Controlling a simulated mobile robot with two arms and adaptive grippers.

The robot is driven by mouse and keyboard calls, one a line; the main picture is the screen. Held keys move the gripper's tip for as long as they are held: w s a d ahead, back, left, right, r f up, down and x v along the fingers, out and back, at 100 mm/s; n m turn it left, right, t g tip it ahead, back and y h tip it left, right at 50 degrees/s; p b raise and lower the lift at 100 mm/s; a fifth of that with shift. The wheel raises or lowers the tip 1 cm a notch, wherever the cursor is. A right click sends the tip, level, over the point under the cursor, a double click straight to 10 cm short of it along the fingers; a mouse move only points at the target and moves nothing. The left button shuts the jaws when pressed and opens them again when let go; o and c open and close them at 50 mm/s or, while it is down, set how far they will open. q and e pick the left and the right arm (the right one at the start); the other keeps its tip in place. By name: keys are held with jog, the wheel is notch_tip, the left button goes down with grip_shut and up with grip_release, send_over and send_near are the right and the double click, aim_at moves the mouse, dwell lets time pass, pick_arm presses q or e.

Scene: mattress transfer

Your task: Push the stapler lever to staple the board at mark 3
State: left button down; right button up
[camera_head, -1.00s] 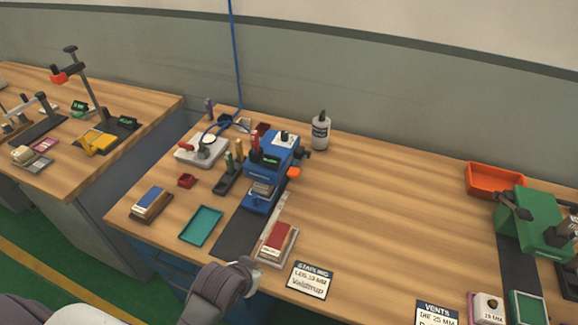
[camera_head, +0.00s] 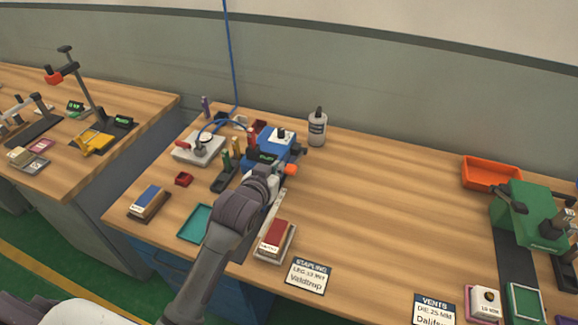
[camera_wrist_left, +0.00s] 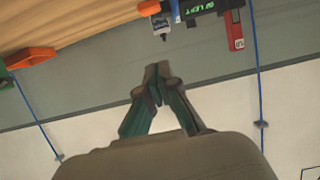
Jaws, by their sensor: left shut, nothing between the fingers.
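The blue stapler (camera_head: 268,139) stands on the wooden bench left of centre, with a small green display on it. An orange knob (camera_head: 290,169) sticks out at its right side; I take it for the lever's end. My left gripper (camera_head: 265,169) is at the stapler's front, just left of the knob, and hides much of it. In the left wrist view its fingers (camera_wrist_left: 157,76) are together and empty, with the stapler (camera_wrist_left: 205,7) and knob (camera_wrist_left: 149,8) at the top edge. Whether they touch the stapler I cannot tell. A board and its marks cannot be made out behind my arm. My right gripper is not in view.
A teal tray (camera_head: 193,223), a red-topped block on a holder (camera_head: 275,236) and a STAPLING sign (camera_head: 307,277) lie around my left arm. A bottle (camera_head: 317,128) stands behind. The bench right of the stapler is clear up to the green machine (camera_head: 527,216).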

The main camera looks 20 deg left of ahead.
pick_arm(q)
jog(key=p, duration=0.2)
send_over(289, 171)
jog(key=f, duration=0.3)
jog(key=shift+w+f, duration=0.25)
jog(key=shift+w, duration=0.15)
jog(key=f, duration=0.2)
jog(key=shift+s+f, duration=0.3)
jog(key=shift+f, duration=0.1)
jog(key=shift+s+f+p, duration=0.15)
jog(key=shift+f+p, duration=0.2)
jog(key=shift+f, duration=0.3)
